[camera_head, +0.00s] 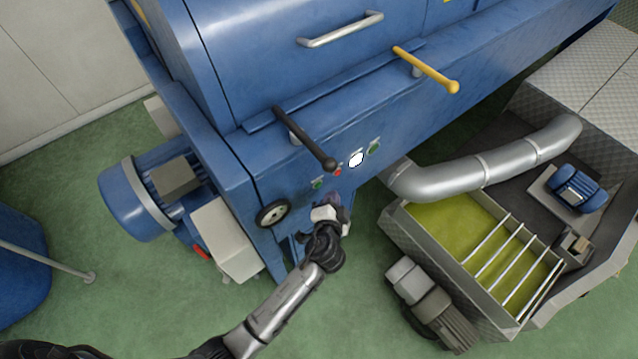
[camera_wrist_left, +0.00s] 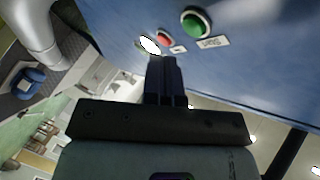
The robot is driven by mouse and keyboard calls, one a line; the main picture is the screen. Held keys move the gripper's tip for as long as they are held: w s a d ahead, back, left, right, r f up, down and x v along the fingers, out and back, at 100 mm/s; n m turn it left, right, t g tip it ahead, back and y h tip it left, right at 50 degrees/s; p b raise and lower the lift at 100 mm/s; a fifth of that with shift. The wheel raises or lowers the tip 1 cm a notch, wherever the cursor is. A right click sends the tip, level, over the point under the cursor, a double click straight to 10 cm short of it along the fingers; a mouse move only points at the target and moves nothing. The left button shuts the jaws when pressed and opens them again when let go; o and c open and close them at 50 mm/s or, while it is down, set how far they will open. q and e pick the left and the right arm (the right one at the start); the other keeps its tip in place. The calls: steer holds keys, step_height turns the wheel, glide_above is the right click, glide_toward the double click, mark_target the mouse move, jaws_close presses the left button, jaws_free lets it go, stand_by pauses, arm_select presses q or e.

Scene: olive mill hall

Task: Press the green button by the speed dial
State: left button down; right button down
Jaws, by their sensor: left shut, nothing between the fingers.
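The blue machine's front (camera_head: 300,165) carries a row of small controls. From left to right in the head view it has a green button (camera_head: 318,183), a red button (camera_head: 337,171), a round white-faced dial (camera_head: 356,159) and another green round control (camera_head: 374,146) right beside the dial. My left gripper (camera_head: 333,198) is shut and empty, just below the row. The left wrist view shows its closed fingers (camera_wrist_left: 165,65) apart from a large green button (camera_wrist_left: 196,24), with the red button (camera_wrist_left: 164,40) and white dial (camera_wrist_left: 149,45) beyond. My right gripper is not in view.
A black-knobbed lever (camera_head: 305,139) juts out above the controls, and a yellow lever (camera_head: 427,70) is farther right. A black-rimmed handwheel (camera_head: 272,213) is left of my gripper. A metal pipe (camera_head: 485,168) runs into an oil tank (camera_head: 440,222) at right.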

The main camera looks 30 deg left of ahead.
mark_target(318, 185)
arm_select(q)
steer(key=shift+w+a, duration=0.3)
steer(key=shift+a, duration=0.35)
stand_by(0.8)
stand_by(0.8)
steer(key=shift+a, duration=0.1)
steer(key=shift+w+a, duration=0.2)
steer(key=shift+a, duration=0.1)
stand_by(0.3)
